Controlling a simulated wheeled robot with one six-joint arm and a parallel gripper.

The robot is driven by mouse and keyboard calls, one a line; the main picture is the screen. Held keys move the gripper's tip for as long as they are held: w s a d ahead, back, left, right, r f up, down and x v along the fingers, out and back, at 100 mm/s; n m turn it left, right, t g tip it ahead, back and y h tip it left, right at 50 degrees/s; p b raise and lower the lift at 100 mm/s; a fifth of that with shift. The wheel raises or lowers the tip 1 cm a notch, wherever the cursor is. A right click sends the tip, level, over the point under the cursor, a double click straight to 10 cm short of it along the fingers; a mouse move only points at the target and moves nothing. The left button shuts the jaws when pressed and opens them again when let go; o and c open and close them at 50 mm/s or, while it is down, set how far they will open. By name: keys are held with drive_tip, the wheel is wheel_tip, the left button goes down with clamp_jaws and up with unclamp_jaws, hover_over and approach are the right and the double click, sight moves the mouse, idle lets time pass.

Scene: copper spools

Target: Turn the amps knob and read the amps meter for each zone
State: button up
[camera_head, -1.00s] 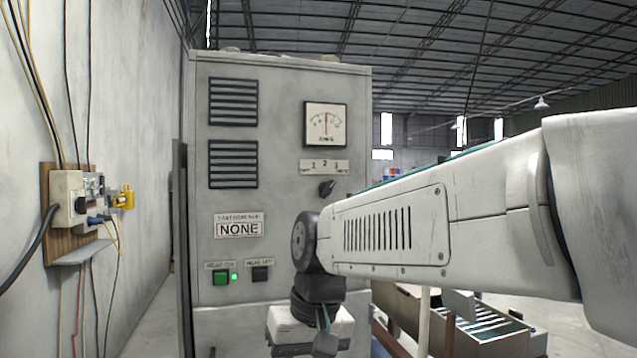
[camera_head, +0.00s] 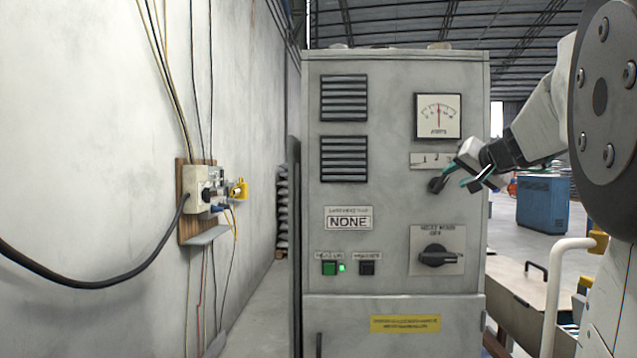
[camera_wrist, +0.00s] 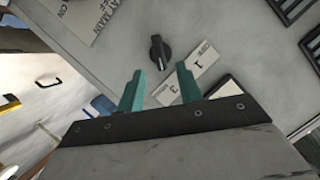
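The amps knob (camera_head: 436,185) is a small black pointer knob on the grey cabinet front, below a white number plate (camera_head: 424,160). The amps meter (camera_head: 438,116) is above them, a white dial with its needle near the middle. My gripper (camera_head: 455,178) is just right of the knob, its teal fingers apart and empty. In the wrist view the knob (camera_wrist: 160,50) is beyond the gap between the open fingertips (camera_wrist: 159,70), which do not appear to grip it. The plate's 1 and 3 show there; the right finger partly covers the plate.
A sign (camera_head: 348,222) reads NONE. A large black rotary switch (camera_head: 438,256) is under the amps knob. A wall box (camera_head: 197,190) with a drooping cable is left.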

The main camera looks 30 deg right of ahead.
sight(443, 183)
drive_tip(key=x, duration=0.6)
drive_tip(key=shift+a, duration=0.1)
clamp_jaws()
